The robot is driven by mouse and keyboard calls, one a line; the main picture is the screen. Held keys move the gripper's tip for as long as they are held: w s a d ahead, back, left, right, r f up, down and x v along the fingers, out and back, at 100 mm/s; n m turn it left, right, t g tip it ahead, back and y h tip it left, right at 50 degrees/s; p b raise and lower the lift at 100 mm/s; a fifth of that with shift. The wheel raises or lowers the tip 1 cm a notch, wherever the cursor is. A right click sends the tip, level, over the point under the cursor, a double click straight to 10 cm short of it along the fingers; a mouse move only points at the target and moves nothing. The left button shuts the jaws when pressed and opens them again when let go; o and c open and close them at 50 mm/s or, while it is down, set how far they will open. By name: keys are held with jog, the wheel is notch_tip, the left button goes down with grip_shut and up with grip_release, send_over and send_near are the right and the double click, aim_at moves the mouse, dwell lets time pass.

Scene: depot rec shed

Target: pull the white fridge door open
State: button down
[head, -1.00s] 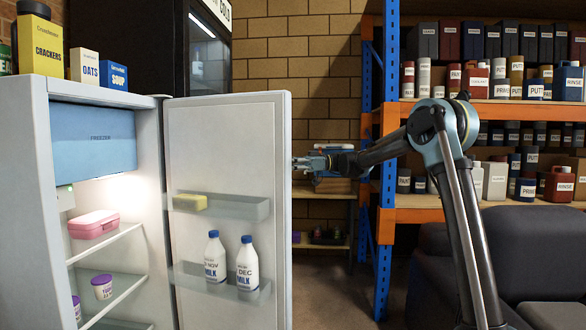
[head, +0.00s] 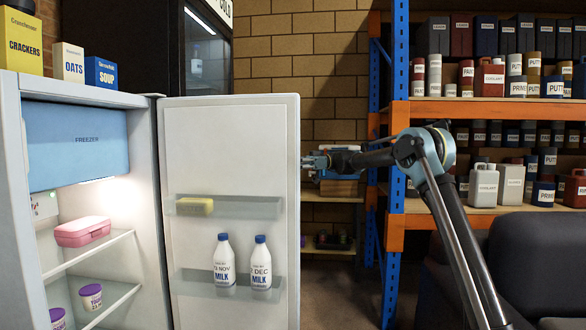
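The white fridge (head: 12,200) stands at the left with its white door (head: 230,140) wide open, its inner face toward me. The door shelves hold a yellow block (head: 195,206) and two milk bottles (head: 223,262) (head: 261,264), all upright. My gripper (head: 308,162) is at the door's free right edge, about mid-height in the picture. Its fingertips are at or just behind that edge, and I cannot tell whether they touch it. The door's outer face and any handle are hidden. The fingers are too small to tell open from shut.
Inside the fridge are a blue freezer flap (head: 75,145), a pink box (head: 83,231) and tubs (head: 91,296). Boxes (head: 68,62) stand on top. A dark glass-door cooler (head: 120,40) is behind. Orange-and-blue shelving (head: 398,180) and a dark sofa (head: 540,260) are at the right.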

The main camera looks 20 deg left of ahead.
jog(key=shift+w+d+r, duration=0.1)
jog(key=shift+w, duration=0.1)
jog(key=c, duration=1.6)
grip_release()
jog(key=shift+o, duration=0.2)
jog(key=v, duration=1.2)
jog(key=shift+d, duration=0.1)
